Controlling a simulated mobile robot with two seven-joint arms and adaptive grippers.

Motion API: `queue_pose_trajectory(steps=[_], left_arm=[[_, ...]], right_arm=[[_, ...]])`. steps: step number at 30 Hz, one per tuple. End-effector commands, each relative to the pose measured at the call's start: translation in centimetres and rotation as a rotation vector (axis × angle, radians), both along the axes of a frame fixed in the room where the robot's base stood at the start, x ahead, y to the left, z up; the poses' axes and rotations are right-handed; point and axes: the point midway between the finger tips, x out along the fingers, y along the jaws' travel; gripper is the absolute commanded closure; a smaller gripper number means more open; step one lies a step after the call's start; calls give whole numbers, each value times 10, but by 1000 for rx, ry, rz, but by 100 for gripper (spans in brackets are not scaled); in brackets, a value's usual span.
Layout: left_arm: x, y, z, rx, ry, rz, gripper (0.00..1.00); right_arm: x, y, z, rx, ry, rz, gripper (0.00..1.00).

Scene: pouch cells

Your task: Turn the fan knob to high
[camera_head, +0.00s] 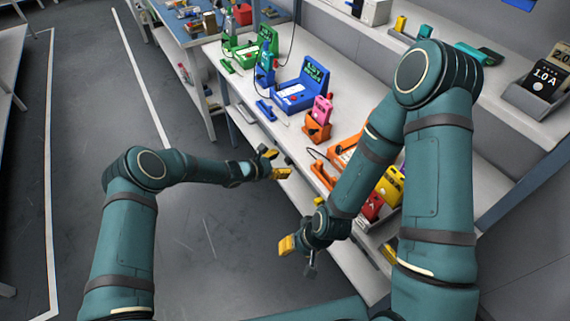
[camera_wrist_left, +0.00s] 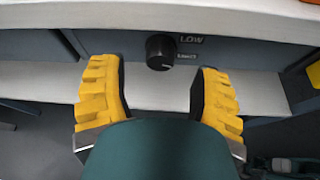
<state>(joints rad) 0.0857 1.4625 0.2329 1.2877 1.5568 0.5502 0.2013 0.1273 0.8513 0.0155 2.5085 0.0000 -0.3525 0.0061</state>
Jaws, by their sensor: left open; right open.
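The fan knob (camera_wrist_left: 160,52) is a round black knob under the front edge of the white bench, seen in the left wrist view. A label reading "LOW" (camera_wrist_left: 191,39) is just right of it, with a smaller label below that I cannot read clearly. My left gripper (camera_head: 278,164) is open at the bench's front edge; its yellow fingers (camera_wrist_left: 160,98) stand on either side of the knob in the wrist view, apart from it. My right gripper (camera_head: 298,256) is open and empty in front of the bench. The knob is not discernible in the head view.
The white bench (camera_head: 240,95) carries a blue device (camera_head: 301,88), a green device (camera_head: 266,43), a pink item in an orange holder (camera_head: 317,128) and yellow and red items. A shelf (camera_head: 510,100) runs above at right. Open floor (camera_head: 190,110) lies left of the bench.

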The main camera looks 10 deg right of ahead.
Motion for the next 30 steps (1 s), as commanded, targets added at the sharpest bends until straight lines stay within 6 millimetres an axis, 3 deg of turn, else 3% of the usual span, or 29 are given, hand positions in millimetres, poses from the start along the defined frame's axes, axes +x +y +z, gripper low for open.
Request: queue_pose_trajectory(steps=[6,17,22,30], left_arm=[[7,-17,-8,1,-2,-1,36],[8,-19,-8,0,-1,0,38],[8,-19,-8,0,-1,0,98],[8,-19,-8,1,-4,-1,100]], right_arm=[[-2,0,-5,0,3,2,53],[-2,0,-5,1,4,4,53],[-2,0,-5,0,4,3,53],[-2,0,-4,0,4,3,53]])
